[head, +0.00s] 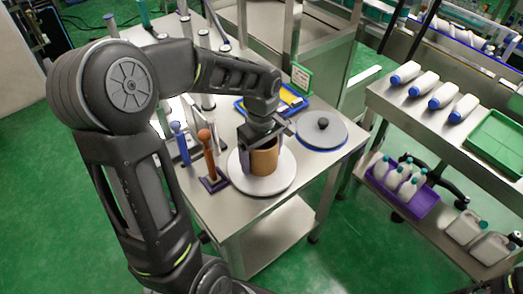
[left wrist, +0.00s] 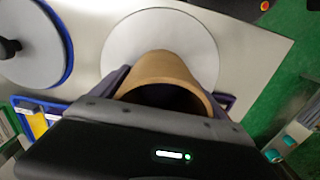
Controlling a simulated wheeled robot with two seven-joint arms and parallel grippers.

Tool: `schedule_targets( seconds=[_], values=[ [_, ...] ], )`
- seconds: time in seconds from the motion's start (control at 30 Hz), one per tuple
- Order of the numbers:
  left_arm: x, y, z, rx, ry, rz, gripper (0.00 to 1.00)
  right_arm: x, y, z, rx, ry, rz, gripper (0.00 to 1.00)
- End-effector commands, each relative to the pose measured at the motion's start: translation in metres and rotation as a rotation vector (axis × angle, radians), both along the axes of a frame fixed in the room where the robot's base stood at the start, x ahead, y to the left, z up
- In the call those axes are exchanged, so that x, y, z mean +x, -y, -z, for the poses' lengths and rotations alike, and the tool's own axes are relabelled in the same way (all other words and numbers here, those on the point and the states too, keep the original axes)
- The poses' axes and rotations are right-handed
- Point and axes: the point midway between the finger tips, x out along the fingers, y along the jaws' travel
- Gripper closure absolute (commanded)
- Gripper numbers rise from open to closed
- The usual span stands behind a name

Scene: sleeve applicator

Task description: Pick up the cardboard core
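The cardboard core (head: 264,162) is a short brown tube standing upright on a round white disc (head: 280,188) near the table's front corner. My left gripper (head: 263,150) is over it from above, with one finger on either side of the tube. In the left wrist view the core (left wrist: 165,68) shows its open rim between the two fingers (left wrist: 172,88). The fingers are very near the core's wall; whether they press on it cannot be told. The core's lower part is partly hidden in the wrist view. My right gripper is not in view.
A grey round lid with a knob (head: 320,130) lies right of the disc. A blue tray with yellow items (head: 291,97) is behind. A brown-handled tool in a dark stand (head: 210,160) is close on the left. A shelf of bottles (head: 440,95) stands at right.

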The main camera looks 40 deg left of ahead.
Motion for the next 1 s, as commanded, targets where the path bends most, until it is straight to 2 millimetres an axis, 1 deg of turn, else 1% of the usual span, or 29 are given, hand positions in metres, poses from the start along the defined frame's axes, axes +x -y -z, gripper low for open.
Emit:
schedule_targets(
  seconds=[0.03, 0.07, 0.6, 0.87, 1.0],
  values=[
    [0.000, 0.000, 0.000, 0.000, 0.000, 0.000, 0.21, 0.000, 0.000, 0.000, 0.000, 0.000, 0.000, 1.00],
    [0.000, 0.000, 0.000, 0.000, 0.000, 0.000, 0.24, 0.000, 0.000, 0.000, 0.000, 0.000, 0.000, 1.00],
    [0.000, 0.000, 0.000, 0.000, 0.000, 0.000, 0.67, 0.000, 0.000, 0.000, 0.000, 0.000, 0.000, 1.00],
    [0.000, 0.000, -0.002, 0.000, 0.001, 0.000, 0.67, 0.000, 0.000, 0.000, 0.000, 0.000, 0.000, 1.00],
    [0.001, 0.000, -0.013, 0.000, 0.003, 0.000, 0.67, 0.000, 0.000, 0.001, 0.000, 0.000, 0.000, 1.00]
  ],
)
